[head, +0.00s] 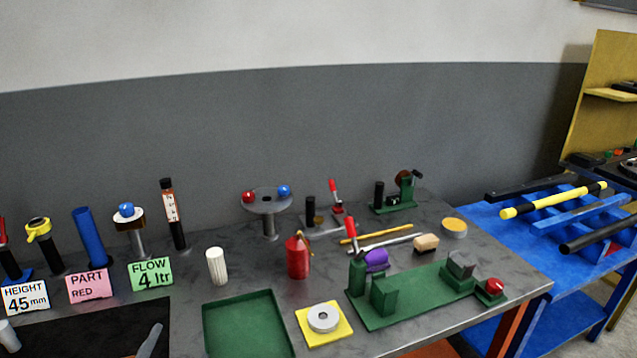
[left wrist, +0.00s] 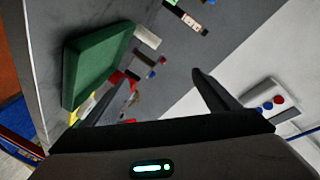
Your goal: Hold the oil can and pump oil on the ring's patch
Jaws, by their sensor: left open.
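A red oil can (head: 298,258) with a thin spout stands upright on the grey table in the head view, behind the yellow pad (head: 304,327). A pale grey ring (head: 323,318) lies flat on that pad; I cannot make out a separate patch on it. In the left wrist view my left gripper (left wrist: 164,77) has its two dark fingers spread, with nothing between them. Red and yellow shapes show partly behind one finger there, too blurred to name surely. I do not make out my left gripper clearly in the head view. My right gripper is not seen.
A green tray (head: 207,321) lies left of the pad and also shows in the left wrist view (left wrist: 72,75). A white fluted cylinder (head: 217,267) stands behind it. A green fixture (head: 400,314) is at right. Several signs and upright tools line the left.

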